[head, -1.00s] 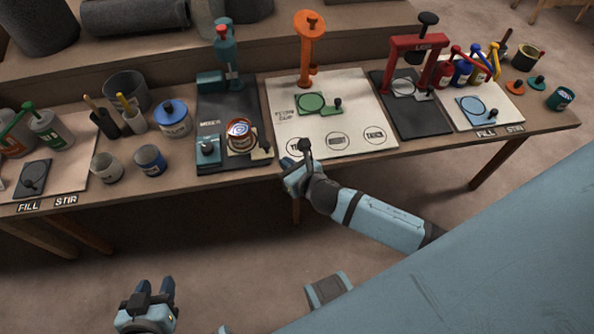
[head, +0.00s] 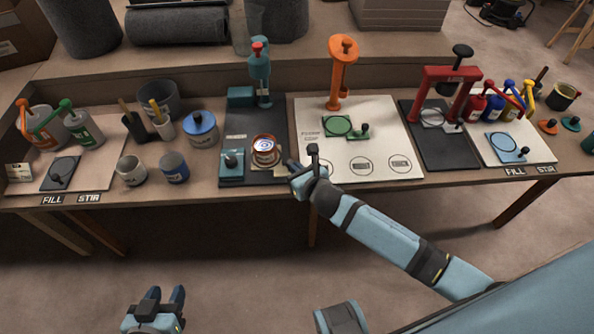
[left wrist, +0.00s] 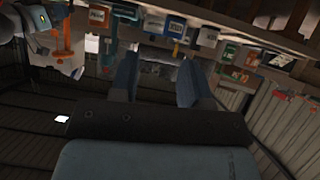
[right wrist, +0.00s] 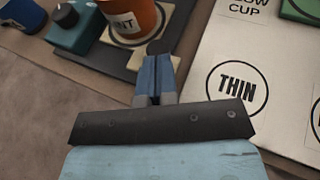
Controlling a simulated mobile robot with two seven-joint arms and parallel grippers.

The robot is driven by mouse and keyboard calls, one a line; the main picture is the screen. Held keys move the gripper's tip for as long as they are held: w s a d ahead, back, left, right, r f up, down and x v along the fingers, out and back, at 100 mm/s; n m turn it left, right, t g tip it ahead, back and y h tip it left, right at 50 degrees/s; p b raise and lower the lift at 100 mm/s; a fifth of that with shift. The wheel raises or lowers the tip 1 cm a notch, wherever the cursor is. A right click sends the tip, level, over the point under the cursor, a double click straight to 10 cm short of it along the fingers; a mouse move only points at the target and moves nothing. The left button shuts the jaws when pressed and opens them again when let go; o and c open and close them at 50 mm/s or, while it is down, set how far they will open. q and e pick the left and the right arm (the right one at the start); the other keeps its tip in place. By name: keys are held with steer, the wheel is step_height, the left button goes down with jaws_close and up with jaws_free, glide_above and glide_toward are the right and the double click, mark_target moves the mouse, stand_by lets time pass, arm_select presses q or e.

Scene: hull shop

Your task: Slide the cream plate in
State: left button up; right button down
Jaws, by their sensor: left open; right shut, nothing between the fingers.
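The cream plate (right wrist: 142,62) lies on the black base (head: 235,122) of the blue-green press stand (head: 260,75). An open orange paint can (right wrist: 135,18) stands on it; the can also shows in the head view (head: 265,149). A dark knob (right wrist: 160,47) sits at the plate's near right end. My right gripper (head: 297,172) is shut and empty. In the right wrist view its fingertips (right wrist: 156,62) are right at the knob; whether they touch, I cannot tell. My left gripper (head: 165,298) is open and empty over the floor, away from the bench.
A blue-green box with a black knob (head: 232,163) stands left of the can. The white board with an orange stand (head: 343,70) and a green plate (head: 338,126) is to the right. Blue and grey cups (head: 174,167) stand left. The floor before the bench is clear.

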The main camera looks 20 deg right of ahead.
steer(key=w+d, duration=0.1)
steer(key=w, duration=0.3)
steer(key=w+d+p, duration=0.1)
steer(key=w, duration=0.3)
steer(key=w+d+p, duration=0.1)
steer(key=w, duration=0.4)
steer(key=shift+d, duration=0.4)
steer(key=shift+w+d, duration=0.1)
steer(key=shift+w, duration=0.3)
arm_select(q)
steer(key=shift+s+a+r, duration=0.1)
steer(key=shift+s+a, duration=0.1)
arm_select(e)
steer(key=shift+w+d+r, duration=0.1)
steer(key=shift+r, duration=0.1)
steer(key=shift+w+r, duration=0.1)
steer(key=shift+d, duration=0.1)
